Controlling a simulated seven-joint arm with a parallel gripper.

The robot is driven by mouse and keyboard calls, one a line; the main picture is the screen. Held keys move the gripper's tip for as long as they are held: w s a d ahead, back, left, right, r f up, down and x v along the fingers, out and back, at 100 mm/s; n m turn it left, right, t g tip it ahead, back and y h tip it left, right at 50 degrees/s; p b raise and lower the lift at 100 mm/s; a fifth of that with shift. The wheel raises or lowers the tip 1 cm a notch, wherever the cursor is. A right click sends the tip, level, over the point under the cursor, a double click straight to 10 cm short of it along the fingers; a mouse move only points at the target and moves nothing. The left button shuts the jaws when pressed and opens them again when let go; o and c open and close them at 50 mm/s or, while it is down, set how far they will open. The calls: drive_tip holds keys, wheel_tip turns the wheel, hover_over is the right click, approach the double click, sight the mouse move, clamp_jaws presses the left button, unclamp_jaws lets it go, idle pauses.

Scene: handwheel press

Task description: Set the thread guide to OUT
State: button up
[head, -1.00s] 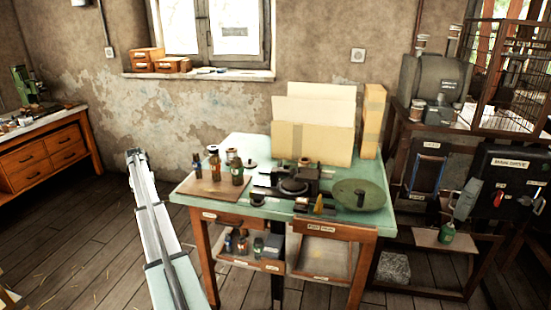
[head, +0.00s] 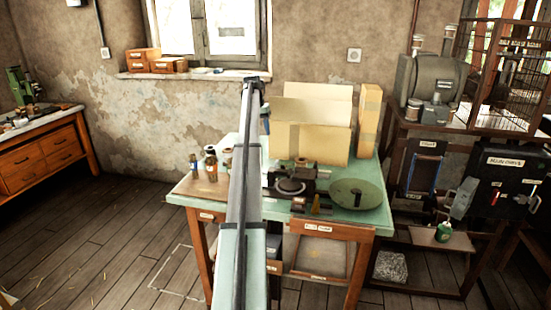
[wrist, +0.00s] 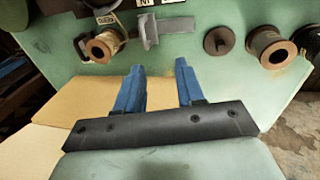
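My gripper (wrist: 160,85) shows in the wrist view with two blue fingers apart and nothing between them. A grey upright piece (wrist: 150,32) stands beyond the fingertips, near a partly cut-off label; it may be the thread guide, but I cannot tell for certain. A small labelled dark part with a brown ring (wrist: 103,46) is left of it. In the head view the dark machine (head: 290,187) sits on the green table (head: 345,216). My arm crosses in front of the table's left part, its end near the window sill; the fingers cannot be made out there. The guide's setting is unreadable.
Cardboard boxes (head: 310,120) stand behind the machine. A round green disc (head: 357,194) lies to its right. Bottles (head: 210,165) stand at the table's left, partly hidden by my arm. The wrist view also shows a dark round knob (wrist: 219,41) and another brown-ringed piece (wrist: 271,46).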

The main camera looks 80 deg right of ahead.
drive_tip(key=s, duration=0.3)
approach(277, 161)
drive_tip(key=shift+m, duration=0.3)
drive_tip(key=f, duration=0.5)
drive_tip(key=s+f, duration=0.1)
drive_tip(key=f, duration=0.1)
drive_tip(key=shift+d+f, duration=0.15)
drive_tip(key=shift+f, duration=0.2)
clamp_jaws()
idle(0.9)
